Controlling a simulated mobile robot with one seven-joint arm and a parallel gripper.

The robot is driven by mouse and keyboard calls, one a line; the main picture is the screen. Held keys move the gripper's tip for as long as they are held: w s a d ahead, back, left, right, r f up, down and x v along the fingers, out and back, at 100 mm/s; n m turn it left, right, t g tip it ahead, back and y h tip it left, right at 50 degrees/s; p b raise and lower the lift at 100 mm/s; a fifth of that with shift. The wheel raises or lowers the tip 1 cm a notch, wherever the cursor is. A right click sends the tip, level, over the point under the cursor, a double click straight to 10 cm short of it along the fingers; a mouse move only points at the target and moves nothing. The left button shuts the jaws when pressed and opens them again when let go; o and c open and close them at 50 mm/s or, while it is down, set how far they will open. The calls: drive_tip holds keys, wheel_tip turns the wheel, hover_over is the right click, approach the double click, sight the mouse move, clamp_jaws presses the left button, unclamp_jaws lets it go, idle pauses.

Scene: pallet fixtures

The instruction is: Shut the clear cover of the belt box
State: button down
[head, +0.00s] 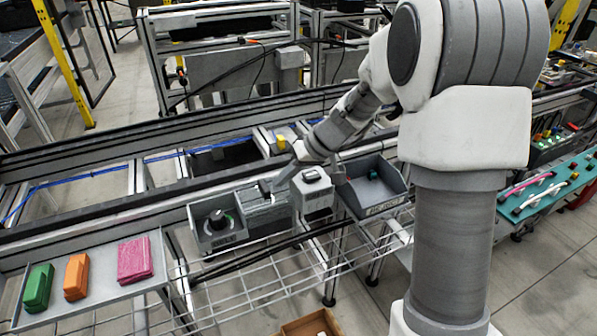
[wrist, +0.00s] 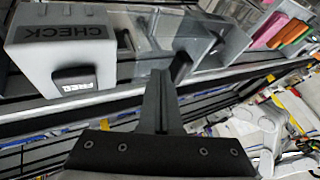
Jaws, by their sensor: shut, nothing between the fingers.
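The belt box (head: 203,239) is a grey open bin with a black round dial (head: 218,220) uncovered in its left part. A clear cover (head: 266,214) lies over the right part, with a small black handle (head: 264,188) on it. My gripper (head: 279,186) is beside the handle, on its right. In the wrist view my gripper (wrist: 160,75) is shut and empty, its fingertips close to the handle (wrist: 181,66); I cannot tell whether they touch. The clear cover shows faintly behind the fingers (wrist: 130,68), and the dial sits beyond the handle.
A grey CHECK unit (wrist: 60,40) with a black button (wrist: 75,77) stands close beside my fingers. A REJECT bin (head: 384,209) is to its right. A tray (head: 95,298) holds green, orange and pink blocks at left. A conveyor rail (head: 100,215) runs behind.

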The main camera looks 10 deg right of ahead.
drive_tip(key=shift+s+a, duration=0.1)
drive_tip(key=shift+a, duration=0.35)
drive_tip(key=s+a+b, duration=0.1)
drive_tip(key=a, duration=0.3)
drive_tip(key=s+a+b, duration=0.1)
drive_tip(key=a, duration=0.3)
drive_tip(key=s+a+b, duration=0.1)
drive_tip(key=a, duration=0.3)
drive_tip(key=shift+s+f+b, duration=0.1)
drive_tip(key=shift+b, duration=0.2)
drive_tip(key=shift+s+a, duration=0.1)
drive_tip(key=shift+a, duration=0.2)
